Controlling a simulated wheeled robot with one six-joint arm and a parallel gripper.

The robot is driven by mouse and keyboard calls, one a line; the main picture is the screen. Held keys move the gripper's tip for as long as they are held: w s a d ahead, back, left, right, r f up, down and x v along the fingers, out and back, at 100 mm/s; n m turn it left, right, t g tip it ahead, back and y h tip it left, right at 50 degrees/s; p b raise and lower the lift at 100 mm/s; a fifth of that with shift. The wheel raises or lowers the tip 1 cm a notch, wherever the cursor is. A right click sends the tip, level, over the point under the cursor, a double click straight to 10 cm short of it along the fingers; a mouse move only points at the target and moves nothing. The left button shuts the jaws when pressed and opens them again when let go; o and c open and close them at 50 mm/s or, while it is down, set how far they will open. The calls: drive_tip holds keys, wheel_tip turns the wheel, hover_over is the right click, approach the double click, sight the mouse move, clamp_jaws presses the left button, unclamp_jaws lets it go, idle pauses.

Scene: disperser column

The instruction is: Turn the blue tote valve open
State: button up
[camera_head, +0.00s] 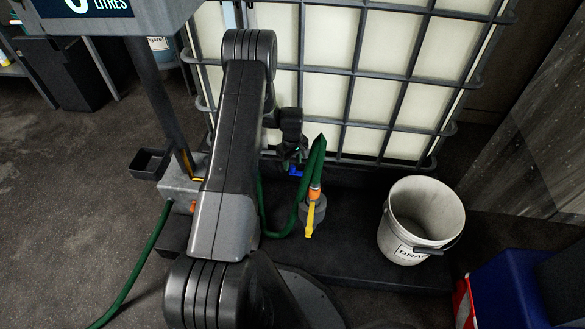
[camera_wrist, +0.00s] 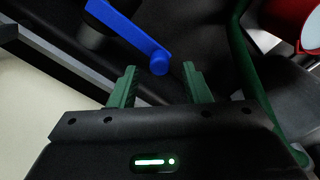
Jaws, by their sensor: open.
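The blue valve handle (camera_wrist: 135,28) crosses the top of the wrist view, slanting down to a rounded end between and just beyond my fingertips. My gripper (camera_wrist: 160,74) is open, its two green fingers apart with nothing between them. I see no contact with the handle. In the head view, a small bit of the blue handle (camera_head: 296,172) shows low at the front of the caged white tote (camera_head: 330,95). My dark wrist is just above it and hides most of the valve; the fingers are hard to make out there.
A green hose (camera_head: 264,212) hangs beside the valve, near a yellow nozzle lever (camera_head: 310,220). A white drain bucket (camera_head: 405,235) stands to the right on the dark platform (camera_head: 350,263). A grey post stand (camera_head: 183,182) is left; a blue bin (camera_head: 505,290) is lower right.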

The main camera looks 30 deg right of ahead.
drive_tip(key=shift+f, duration=1.25)
clamp_jaws()
